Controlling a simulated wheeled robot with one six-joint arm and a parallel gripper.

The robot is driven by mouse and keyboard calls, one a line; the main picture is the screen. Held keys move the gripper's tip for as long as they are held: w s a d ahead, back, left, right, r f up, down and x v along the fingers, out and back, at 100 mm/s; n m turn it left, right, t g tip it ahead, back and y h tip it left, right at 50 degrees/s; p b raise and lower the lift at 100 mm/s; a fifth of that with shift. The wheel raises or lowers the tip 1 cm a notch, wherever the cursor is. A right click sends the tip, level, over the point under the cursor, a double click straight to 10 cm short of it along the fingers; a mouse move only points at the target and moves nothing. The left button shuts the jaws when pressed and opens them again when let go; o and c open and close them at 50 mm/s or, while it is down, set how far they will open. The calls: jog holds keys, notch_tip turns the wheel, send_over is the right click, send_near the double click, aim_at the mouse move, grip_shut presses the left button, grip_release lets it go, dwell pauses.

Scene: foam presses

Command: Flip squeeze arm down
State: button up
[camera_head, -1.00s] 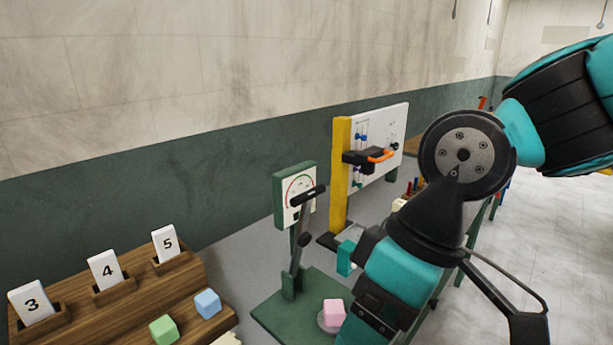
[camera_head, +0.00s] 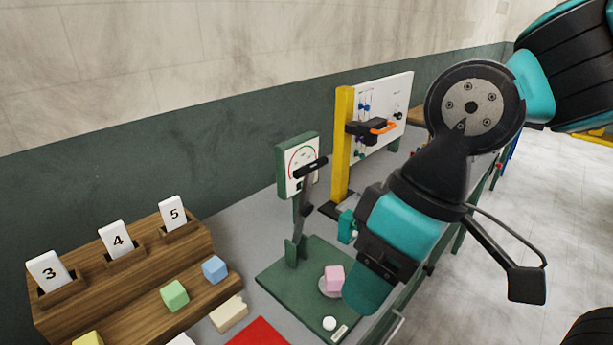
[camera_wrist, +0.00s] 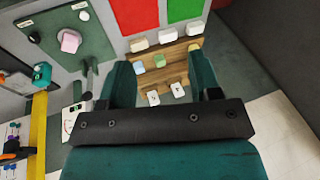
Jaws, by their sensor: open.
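The foam press has a green base (camera_head: 280,274) with a gauge (camera_head: 299,164) behind it. Its squeeze arm (camera_head: 305,200) stands nearly upright, slightly tilted, with a black crossbar handle (camera_head: 311,167) on top. A pink foam cube (camera_head: 334,278) sits on the round pad of the base; it also shows in the wrist view (camera_wrist: 70,41). My gripper (camera_head: 352,262) is open and empty, to the right of the arm. In the wrist view my gripper (camera_wrist: 161,78) has the squeeze arm (camera_wrist: 88,76) outside its left finger, apparently apart from it. My wrist hides part of the base.
A wooden rack (camera_head: 130,278) with number cards and coloured cubes stands at the left. A yellow post with a white panel (camera_head: 385,110) stands behind the press. A red mat (camera_head: 258,333) lies in front. Bare grey bench (camera_head: 240,225) shows between rack and press.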

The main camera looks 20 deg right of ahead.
notch_tip(320, 180, down, 6)
jog(key=b, duration=0.5)
jog(key=shift+r, duration=0.15)
grip_shut()
notch_tip(320, 180, down, 4)
jog(key=b, duration=0.4)
jog(key=shift+b, duration=0.3)
jog(key=shift+s, duration=0.1)
